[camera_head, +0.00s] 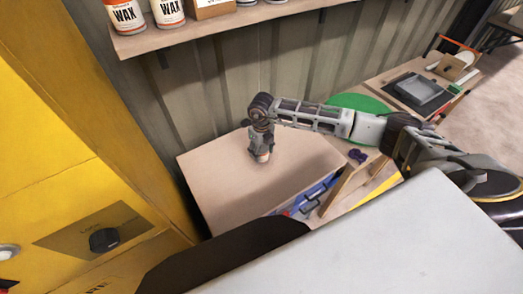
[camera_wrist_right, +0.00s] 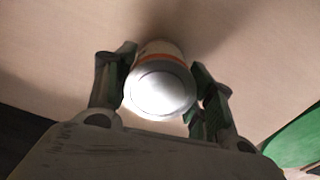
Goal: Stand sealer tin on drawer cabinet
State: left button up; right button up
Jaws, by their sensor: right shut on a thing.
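The sealer tin (camera_wrist_right: 161,88) shows in the right wrist view with a shiny lid and an orange and white side. My right gripper (camera_wrist_right: 163,90) is shut on it, one finger on each side. In the head view my right gripper (camera_head: 261,154) points down over the tan top of the drawer cabinet (camera_head: 215,182), with little of the tin visible beneath it. I cannot tell whether the tin touches the top. The cabinet's blue drawer front shows at its right side. My left gripper is not in view.
A wall shelf (camera_head: 190,36) with wax tins (camera_head: 126,12) and a box hangs above. A yellow cabinet (camera_head: 75,150) stands at left. A bench (camera_head: 385,82) with a dark tray is at right. The cabinet top around the gripper is clear.

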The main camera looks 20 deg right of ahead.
jog(key=shift+f, duration=0.15)
jog(key=o, duration=0.8)
jog(key=shift+f, duration=0.1)
jog(key=shift+c, duration=0.2)
jog(key=o, duration=0.4)
jog(key=shift+o, duration=0.2)
